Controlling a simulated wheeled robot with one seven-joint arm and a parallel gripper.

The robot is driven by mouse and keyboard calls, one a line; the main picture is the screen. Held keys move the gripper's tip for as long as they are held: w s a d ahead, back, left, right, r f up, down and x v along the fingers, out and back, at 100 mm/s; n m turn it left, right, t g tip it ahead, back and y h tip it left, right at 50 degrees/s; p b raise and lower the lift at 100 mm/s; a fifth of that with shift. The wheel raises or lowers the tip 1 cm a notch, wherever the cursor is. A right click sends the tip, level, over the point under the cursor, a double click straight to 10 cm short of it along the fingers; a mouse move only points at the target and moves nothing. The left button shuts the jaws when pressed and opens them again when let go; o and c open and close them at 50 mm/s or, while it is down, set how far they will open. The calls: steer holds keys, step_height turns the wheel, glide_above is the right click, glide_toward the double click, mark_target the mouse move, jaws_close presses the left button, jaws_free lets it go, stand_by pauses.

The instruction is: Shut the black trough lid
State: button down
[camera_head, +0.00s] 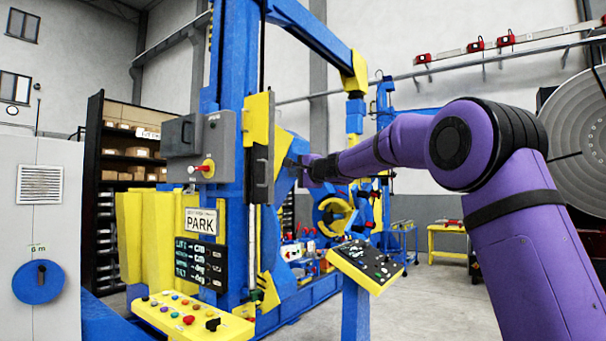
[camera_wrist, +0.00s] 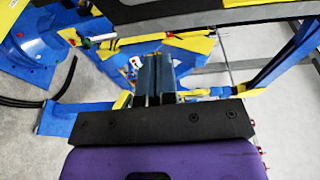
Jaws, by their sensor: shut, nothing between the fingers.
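I cannot clearly pick out a black trough lid in either view, so I cannot tell whether it is open or shut. My gripper (camera_head: 292,163) is at the far end of my purple arm, in front of or beside the yellow-and-blue upright frame of the positioner (camera_head: 229,110). Its fingers also show in the wrist view (camera_wrist: 154,72), close together with nothing seen between them.
A grey box with a red-and-yellow knob (camera_head: 208,169) is on the blue column. A button console (camera_head: 190,318) stands at lower left, and a tilted black-and-yellow panel (camera_head: 367,264) stands below my arm. Grey floor (camera_head: 430,305) is clear at lower right.

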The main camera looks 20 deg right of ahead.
mark_target(266, 174)
steer(key=w+a, duration=0.4)
steer(key=a, duration=0.1)
steer(key=shift+w, duration=0.2)
steer(key=shift+a, duration=0.1)
